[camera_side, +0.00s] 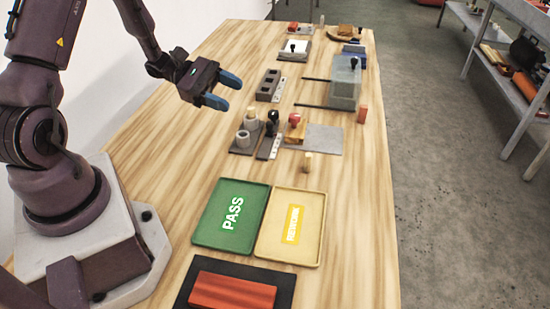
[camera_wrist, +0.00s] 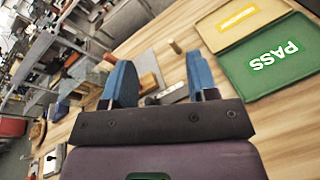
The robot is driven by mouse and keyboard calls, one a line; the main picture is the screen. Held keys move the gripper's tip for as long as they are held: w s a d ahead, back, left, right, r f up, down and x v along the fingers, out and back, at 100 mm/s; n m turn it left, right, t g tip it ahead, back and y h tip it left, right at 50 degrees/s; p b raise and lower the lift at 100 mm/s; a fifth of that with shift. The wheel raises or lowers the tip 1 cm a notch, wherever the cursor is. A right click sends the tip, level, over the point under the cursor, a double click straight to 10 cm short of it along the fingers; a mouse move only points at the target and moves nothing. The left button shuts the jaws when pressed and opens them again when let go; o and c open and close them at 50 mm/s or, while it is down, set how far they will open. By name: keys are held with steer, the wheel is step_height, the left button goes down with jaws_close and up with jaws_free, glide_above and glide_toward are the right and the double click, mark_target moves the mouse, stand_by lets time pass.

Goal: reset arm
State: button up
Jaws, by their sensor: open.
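My gripper (camera_side: 222,90) has two blue fingers and hangs in the air above the left part of the wooden table, clear of every object. It is open and empty. In the wrist view the gripper (camera_wrist: 160,85) shows its two fingers spread apart, with table and blurred items beyond them. My arm is raised and bent, reaching from the base at the left.
A green PASS tray (camera_side: 231,216) and a yellow tray (camera_side: 290,227) lie side by side. A red block (camera_side: 232,291) sits on a dark mat in front. Stamps (camera_side: 294,128), a grey box (camera_side: 346,80) and small holders (camera_side: 268,85) stand farther back. A shelf (camera_side: 500,70) is at right.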

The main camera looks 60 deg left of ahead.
steer(key=s+d+r+m+g+y, duration=0.4)
steer(key=s+d+r+m+g, duration=0.35)
steer(key=d+r+m, duration=0.35)
steer(key=s+r+m+t+y, duration=0.4)
steer(key=s+r+m+y, duration=0.2)
steer(key=m+y, duration=0.2)
steer(key=shift+s+d+r+m, duration=0.35)
steer(key=shift+m, duration=0.55)
